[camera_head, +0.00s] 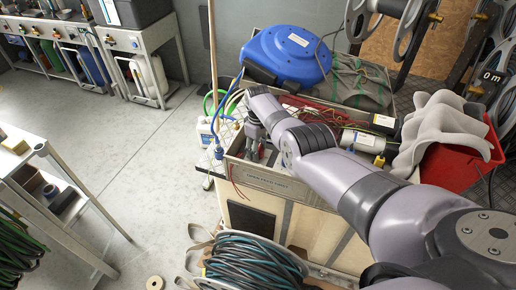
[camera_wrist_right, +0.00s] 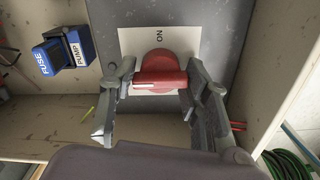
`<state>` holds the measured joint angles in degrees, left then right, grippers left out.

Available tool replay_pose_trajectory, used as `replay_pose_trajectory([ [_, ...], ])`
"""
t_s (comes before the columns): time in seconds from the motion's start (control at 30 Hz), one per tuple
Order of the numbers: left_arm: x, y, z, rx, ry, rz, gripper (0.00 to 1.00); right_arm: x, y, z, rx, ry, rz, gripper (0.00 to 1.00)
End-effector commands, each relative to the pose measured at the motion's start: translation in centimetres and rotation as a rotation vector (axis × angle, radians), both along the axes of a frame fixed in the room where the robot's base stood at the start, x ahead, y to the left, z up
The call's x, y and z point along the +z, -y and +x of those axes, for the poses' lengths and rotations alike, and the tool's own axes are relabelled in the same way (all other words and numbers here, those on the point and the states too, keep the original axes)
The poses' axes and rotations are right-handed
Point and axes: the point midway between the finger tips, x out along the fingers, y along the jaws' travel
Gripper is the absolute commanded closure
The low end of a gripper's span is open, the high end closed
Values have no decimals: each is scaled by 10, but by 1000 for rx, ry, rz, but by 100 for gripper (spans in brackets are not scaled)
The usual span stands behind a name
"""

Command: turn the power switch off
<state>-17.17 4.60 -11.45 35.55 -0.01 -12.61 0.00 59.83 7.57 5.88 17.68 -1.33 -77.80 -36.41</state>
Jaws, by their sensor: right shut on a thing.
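The red rotary power switch (camera_wrist_right: 160,62) sits on a white plate (camera_wrist_right: 132,45) marked "ON" in the right wrist view. The plate is fixed to a grey panel inside an open wooden crate. The switch's red handle bar lies across the picture, with a pale mark at its left part. My right gripper (camera_wrist_right: 161,84) has its fingers on both ends of this bar and is shut on it. In the head view, my right gripper (camera_head: 254,141) reaches down into the crate's left end, and I cannot make out the switch clearly. My left gripper is not in view.
The crate (camera_head: 270,182) also holds red cables and a cylinder. A blue reel (camera_head: 287,54) stands behind, a red bin (camera_head: 458,168) with grey cloth right, and a cable reel (camera_head: 252,262) in front.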

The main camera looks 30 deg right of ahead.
Motion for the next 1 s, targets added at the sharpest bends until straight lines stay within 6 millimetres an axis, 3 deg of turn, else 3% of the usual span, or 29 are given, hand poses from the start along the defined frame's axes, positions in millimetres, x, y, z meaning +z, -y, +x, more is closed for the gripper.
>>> replay_pose_trajectory([
  [0.4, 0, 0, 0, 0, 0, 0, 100, 0, -1, 0, 9, 0, 1, 85],
  [0.43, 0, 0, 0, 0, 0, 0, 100, 0, -1, 0, 9, 0, 1, 56],
  [0.5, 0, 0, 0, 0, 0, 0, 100, 0, -1, 0, 9, 0, 1, 51],
  [0.6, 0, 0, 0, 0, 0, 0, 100, 0, 0, 0, 8, 0, 0, 46],
  [1.0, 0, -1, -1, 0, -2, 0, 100, 4, 0, 1, 7, 3, -1, 46],
])
